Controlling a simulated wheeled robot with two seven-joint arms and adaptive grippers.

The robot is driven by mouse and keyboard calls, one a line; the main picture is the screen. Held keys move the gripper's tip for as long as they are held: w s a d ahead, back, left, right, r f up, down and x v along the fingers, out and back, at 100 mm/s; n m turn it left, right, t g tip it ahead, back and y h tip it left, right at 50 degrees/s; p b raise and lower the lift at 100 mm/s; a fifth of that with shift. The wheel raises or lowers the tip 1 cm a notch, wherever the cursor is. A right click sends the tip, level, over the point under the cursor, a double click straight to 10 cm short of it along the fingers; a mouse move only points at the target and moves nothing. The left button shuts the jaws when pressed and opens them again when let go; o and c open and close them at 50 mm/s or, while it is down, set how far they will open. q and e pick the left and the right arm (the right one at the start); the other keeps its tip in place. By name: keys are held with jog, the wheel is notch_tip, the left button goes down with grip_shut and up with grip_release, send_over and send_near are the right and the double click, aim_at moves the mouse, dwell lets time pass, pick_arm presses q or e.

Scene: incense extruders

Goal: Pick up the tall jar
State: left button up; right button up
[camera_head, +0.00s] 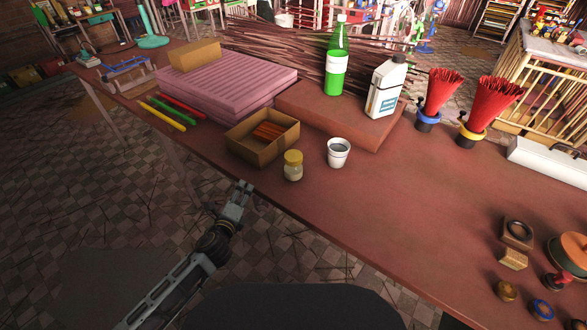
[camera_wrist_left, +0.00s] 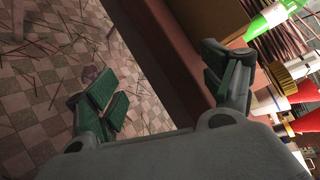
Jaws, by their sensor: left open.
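A small jar (camera_head: 293,168) with a yellow lid and a pale body stands upright near the front edge of the brown table (camera_head: 400,210). It is the only lidded clear-looking jar I can make out, and I take it as the tall jar. My left gripper (camera_head: 240,190) is open and empty, just off the table's front edge, to the left of the jar and nearer to me. In the left wrist view its two green-padded fingers (camera_wrist_left: 165,88) are spread wide with nothing between them. My right gripper is not in view.
A white cup (camera_head: 338,152) stands close to the right of the jar. A cardboard box (camera_head: 245,148) of brown sticks lies behind it to the left. A green bottle (camera_head: 336,65) and a white jug (camera_head: 385,88) stand farther back. The table front right of the cup is clear.

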pick_arm(q)
jog(key=s+d+r+m+h, duration=0.2)
jog(key=d+r+m+h, duration=0.6)
jog(key=m, duration=0.9)
notch_tip(320, 180, up, 3)
jog(key=shift+s+d+f+m, duration=0.1)
jog(key=shift+s+d+m, duration=0.25)
jog(key=shift+d, duration=0.8)
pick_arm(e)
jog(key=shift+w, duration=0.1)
